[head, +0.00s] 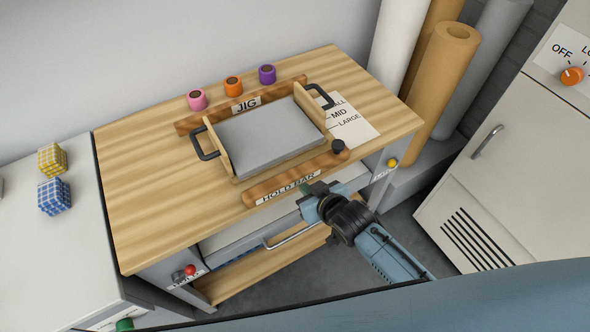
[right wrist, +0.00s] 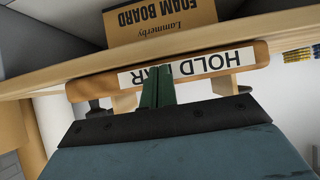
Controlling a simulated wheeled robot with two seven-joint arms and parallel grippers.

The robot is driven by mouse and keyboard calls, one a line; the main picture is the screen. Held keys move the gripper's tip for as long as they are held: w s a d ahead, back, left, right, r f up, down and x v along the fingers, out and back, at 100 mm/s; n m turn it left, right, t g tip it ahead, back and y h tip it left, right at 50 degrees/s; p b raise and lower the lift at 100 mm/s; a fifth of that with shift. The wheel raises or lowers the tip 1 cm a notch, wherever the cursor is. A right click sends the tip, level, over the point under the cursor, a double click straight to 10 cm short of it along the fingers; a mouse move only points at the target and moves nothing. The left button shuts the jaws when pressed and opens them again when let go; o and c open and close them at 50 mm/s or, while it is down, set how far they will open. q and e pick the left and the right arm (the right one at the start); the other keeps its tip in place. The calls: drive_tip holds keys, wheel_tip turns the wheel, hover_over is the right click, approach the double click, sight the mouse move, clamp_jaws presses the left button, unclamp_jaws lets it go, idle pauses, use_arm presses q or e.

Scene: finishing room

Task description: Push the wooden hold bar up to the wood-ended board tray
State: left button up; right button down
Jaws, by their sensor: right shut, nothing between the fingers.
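The wooden hold bar (head: 290,178), labelled HOLD BAR with a dark knob at its right end, lies along the front of the bench top. The board tray (head: 226,148) with wooden ends and dark handles sits just behind it, holding a grey board (head: 265,135). The bar is close to the tray; I cannot tell if they touch. My right gripper (head: 306,189) is shut and empty at the front side of the bar, near its label. In the right wrist view the green fingers (right wrist: 157,88) overlap the label of the bar (right wrist: 245,58); contact is unclear. My left gripper is out of view.
A JIG rail (head: 185,126) lies behind the tray, with pink, orange and purple rolls (head: 267,74) beyond it. A size card (head: 352,128) is at the right. Tall rolls (head: 446,75) stand beside the bench. Bare bench top (head: 140,190) lies left.

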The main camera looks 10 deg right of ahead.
sight(299, 178)
drive_tip(key=shift+w, duration=0.1)
drive_tip(key=shift+w+a+b, duration=0.1)
drive_tip(key=shift+w+a, duration=0.15)
drive_tip(key=shift+w, duration=0.35)
drive_tip(key=shift+w+a+b, duration=0.15)
drive_tip(key=shift+w+a, duration=0.05)
drive_tip(key=shift+w, duration=0.45)
drive_tip(key=shift+w+a+b, duration=0.1)
drive_tip(key=shift+w+a, duration=0.15)
drive_tip(key=shift+w, duration=0.45)
drive_tip(key=shift+w+a+b, duration=0.2)
drive_tip(key=shift+w+a, duration=0.05)
drive_tip(key=shift+w, duration=0.35)
drive_tip(key=shift+w+a+b, duration=0.2)
drive_tip(key=shift+w, duration=0.45)
drive_tip(key=shift+w+a+b, duration=0.2)
drive_tip(key=shift+w+a, duration=0.05)
drive_tip(key=shift+w, duration=0.5)
